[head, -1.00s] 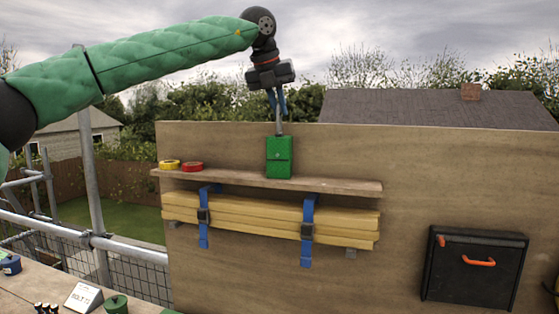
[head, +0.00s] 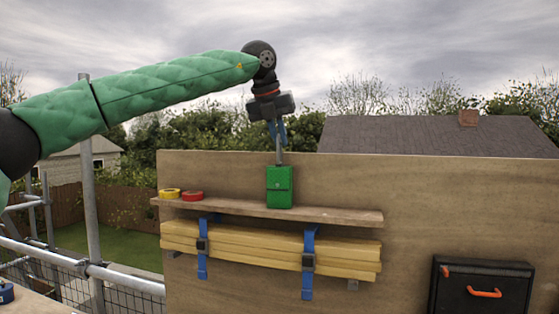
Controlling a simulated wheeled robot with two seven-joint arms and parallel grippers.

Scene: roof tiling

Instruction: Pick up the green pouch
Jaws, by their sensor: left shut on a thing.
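The green pouch (head: 280,187) is upright at the middle of a wooden shelf (head: 340,214) on the board wall. Its bottom edge appears to be at the shelf's surface; I cannot tell whether it touches. My left gripper (head: 279,160) reaches down from above, with its narrow fingertips shut on the top of the pouch. The exact grip at the top edge is too small to make out. My right gripper is not in view.
A yellow tape roll (head: 169,193) and a red one (head: 192,196) lie on the shelf to the left. Yellow timber (head: 260,245) hangs below in blue straps (head: 308,262). A black case (head: 482,290) is at lower right. Scaffold rails (head: 92,200) stand at left.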

